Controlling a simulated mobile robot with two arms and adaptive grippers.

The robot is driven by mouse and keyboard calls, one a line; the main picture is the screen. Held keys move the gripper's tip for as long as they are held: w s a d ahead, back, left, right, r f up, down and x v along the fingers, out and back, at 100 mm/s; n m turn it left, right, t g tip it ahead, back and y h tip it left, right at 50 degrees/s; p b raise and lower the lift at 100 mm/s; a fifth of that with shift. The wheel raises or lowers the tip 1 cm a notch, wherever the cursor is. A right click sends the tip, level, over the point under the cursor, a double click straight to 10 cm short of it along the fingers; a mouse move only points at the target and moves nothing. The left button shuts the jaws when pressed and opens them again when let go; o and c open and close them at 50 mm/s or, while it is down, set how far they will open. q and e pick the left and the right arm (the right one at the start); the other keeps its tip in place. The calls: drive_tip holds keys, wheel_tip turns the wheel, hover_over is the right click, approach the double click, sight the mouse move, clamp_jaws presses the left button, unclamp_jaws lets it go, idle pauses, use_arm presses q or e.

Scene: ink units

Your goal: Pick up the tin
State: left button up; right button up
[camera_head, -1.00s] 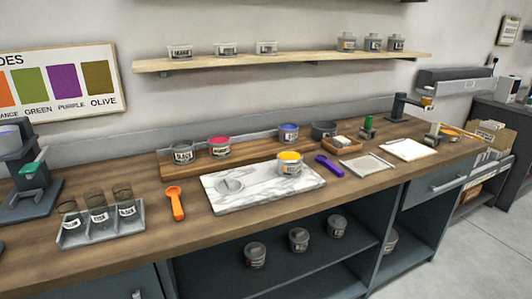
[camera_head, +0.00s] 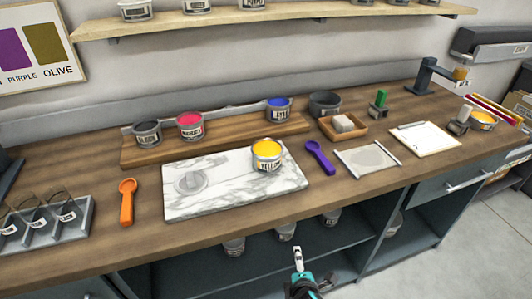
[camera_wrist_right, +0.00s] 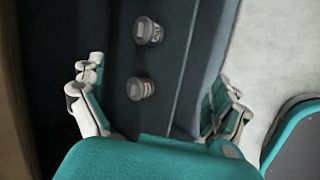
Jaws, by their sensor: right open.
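Several tins could be the one meant. A yellow tin (camera_head: 267,157) stands upright on the marble slab (camera_head: 235,205). Black (camera_head: 147,135), magenta (camera_head: 190,127) and blue (camera_head: 279,110) tins stand on the wooden riser behind. Grey lidded tins (camera_head: 286,231) stand on the shelf under the bench. My right gripper (camera_head: 298,256) is low in front of the bench, below the counter edge. In the right wrist view it is open and empty (camera_wrist_right: 160,75), with two lidded tins (camera_wrist_right: 147,31) (camera_wrist_right: 140,88) showing beyond, between its fingers. My left gripper is out of view.
An orange scoop (camera_head: 127,202) and a purple scoop (camera_head: 320,158) flank the slab. The counter edge and the shelf below (camera_head: 200,272) lie near my right gripper. Another yellow container (camera_head: 482,121) is at far right.

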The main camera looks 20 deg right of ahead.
drive_tip(key=w+r+n+t, duration=0.1)
drive_tip(key=w+r+n, duration=0.1)
drive_tip(key=r, duration=0.3)
drive_tip(key=w+r+n+t+h, duration=0.1)
drive_tip(key=w+r+n+t, duration=0.1)
drive_tip(key=r+n, duration=0.2)
drive_tip(key=w+r+n+t, duration=0.2)
drive_tip(key=r, duration=0.5)
drive_tip(key=shift+w+a+n+h+p, duration=0.3)
drive_tip(key=shift+w+n+h+p, duration=0.05)
drive_tip(key=shift+n+h+p, duration=0.05)
drive_tip(key=n+t+y, duration=0.1)
drive_tip(key=n+t, duration=0.3)
drive_tip(key=n, duration=0.5)
approach(268, 161)
drive_tip(key=p+x, duration=0.1)
drive_tip(key=x, duration=0.7)
drive_tip(key=shift+w+p, duration=0.2)
drive_tip(key=shift+p, duration=0.1)
drive_tip(key=shift+f+x, duration=0.15)
drive_tip(key=shift+x, duration=1.35)
drive_tip(key=shift+f+x, duration=0.2)
drive_tip(key=shift+x, duration=1.3)
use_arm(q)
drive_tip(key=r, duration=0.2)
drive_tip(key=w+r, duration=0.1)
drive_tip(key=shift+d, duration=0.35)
use_arm(e)
drive_tip(key=shift+s+r, duration=0.1)
drive_tip(key=shift+c, duration=0.3)
